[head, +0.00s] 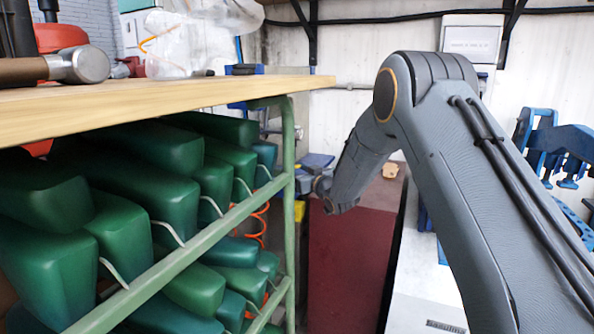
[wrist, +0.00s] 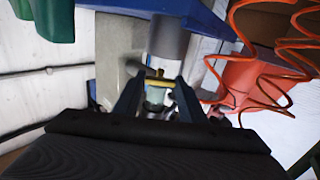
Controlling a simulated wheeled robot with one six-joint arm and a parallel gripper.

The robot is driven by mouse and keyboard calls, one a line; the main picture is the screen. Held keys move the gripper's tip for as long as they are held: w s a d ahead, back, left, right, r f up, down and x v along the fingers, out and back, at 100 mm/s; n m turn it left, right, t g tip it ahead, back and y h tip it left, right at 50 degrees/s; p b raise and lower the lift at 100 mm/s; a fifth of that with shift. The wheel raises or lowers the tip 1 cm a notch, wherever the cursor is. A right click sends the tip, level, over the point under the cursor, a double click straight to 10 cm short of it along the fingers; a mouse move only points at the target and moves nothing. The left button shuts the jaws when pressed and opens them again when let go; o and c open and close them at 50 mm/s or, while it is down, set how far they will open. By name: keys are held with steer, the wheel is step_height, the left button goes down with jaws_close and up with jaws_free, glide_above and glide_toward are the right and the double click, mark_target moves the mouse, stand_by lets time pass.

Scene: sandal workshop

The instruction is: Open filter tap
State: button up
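The filter tap shows in the wrist view as a small yellow handle (wrist: 155,74). It sits on a pale greenish filter body (wrist: 156,96), below a grey cylinder. My gripper (wrist: 157,86) has its two dark fingers apart, one on each side of the filter and tap. I cannot tell whether either finger touches them. In the head view my arm reaches forward and down towards the back of the room; the fingers and the tap cannot be made out there.
A coiled orange hose (wrist: 262,65) hangs close on the right in the wrist view. In the head view, a wooden bench top (head: 200,92) and green rack (head: 195,248) holding several green shoe lasts stand at left. A dark red surface (head: 350,265) lies below my arm.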

steer(key=shift+f+n+b, duration=0.15)
steer(key=shift+n+b, duration=0.95)
steer(key=shift+n, duration=0.3)
steer(key=shift+c, duration=0.3)
steer(key=shift+n+b, duration=0.55)
steer(key=shift+n, duration=0.45)
steer(key=o, duration=1.1)
steer(key=shift+c, duration=0.2)
steer(key=v, duration=0.8)
steer(key=shift+b, duration=0.3)
steer(key=shift+a, duration=0.1)
